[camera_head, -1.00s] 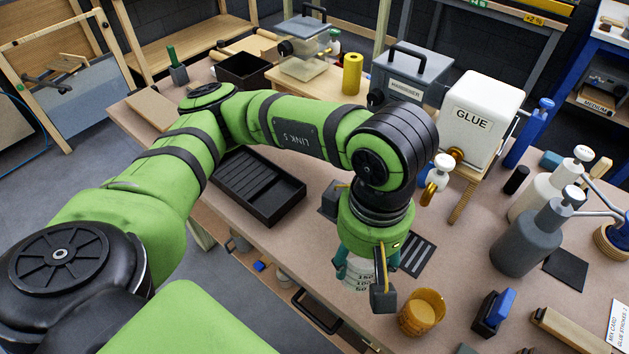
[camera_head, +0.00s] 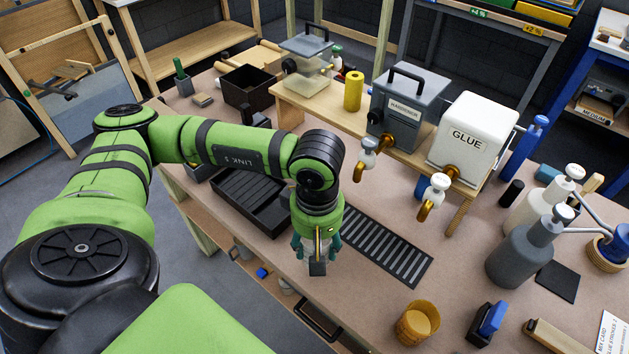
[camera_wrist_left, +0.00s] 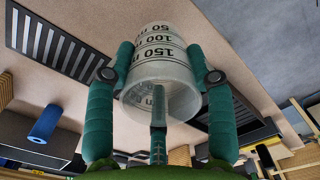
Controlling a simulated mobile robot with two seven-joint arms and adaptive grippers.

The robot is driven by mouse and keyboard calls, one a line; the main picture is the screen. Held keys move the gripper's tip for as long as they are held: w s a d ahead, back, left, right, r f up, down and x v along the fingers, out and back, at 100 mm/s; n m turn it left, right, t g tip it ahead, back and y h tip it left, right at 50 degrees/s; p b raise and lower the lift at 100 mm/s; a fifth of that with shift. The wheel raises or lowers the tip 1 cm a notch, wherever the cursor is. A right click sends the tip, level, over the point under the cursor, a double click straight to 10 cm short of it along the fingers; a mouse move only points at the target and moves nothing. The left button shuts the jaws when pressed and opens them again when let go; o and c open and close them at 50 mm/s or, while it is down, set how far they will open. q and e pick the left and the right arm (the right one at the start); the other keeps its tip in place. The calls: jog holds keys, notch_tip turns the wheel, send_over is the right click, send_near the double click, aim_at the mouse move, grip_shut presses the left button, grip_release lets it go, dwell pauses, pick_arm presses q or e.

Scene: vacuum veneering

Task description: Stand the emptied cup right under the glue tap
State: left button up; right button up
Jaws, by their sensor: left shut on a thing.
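My left gripper (camera_head: 317,262) is shut around the pale measuring cup, whose middle and scale marks show in the left wrist view (camera_wrist_left: 160,62). There its open mouth faces the camera and the inside looks empty. In the head view the fingers and wrist mostly hide the cup, above the table near its front edge. The gripper is left of the dark slotted grate (camera_head: 390,247). The brass glue tap (camera_head: 430,200) with a white knob sticks out of the white GLUE tank (camera_head: 472,138), up and to the right of the gripper. My right gripper is not in view.
The grey hardener tank (camera_head: 405,108) and its tap (camera_head: 363,160) stand left of the glue tank on a wooden shelf (camera_head: 300,98). A dark tray (camera_head: 265,205) lies behind my gripper. An amber cup (camera_head: 416,322) and a grey pump bottle (camera_head: 522,252) stand at right.

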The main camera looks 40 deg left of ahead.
pick_arm(q)
jog(key=shift+w+a+f, duration=0.1)
jog(key=shift+a+f, duration=0.1)
jog(key=shift+a, duration=0.05)
jog(key=shift+f, duration=0.3)
notch_tip(320, 180, down, 2)
jog(key=shift+f+p, duration=0.2)
jog(key=shift+p, duration=0.4)
jog(key=shift+f, duration=0.35)
jog(key=shift+f+b, duration=0.25)
jog(key=shift+b, duration=0.1)
jog(key=o, duration=1)
jog(key=shift+r, duration=0.1)
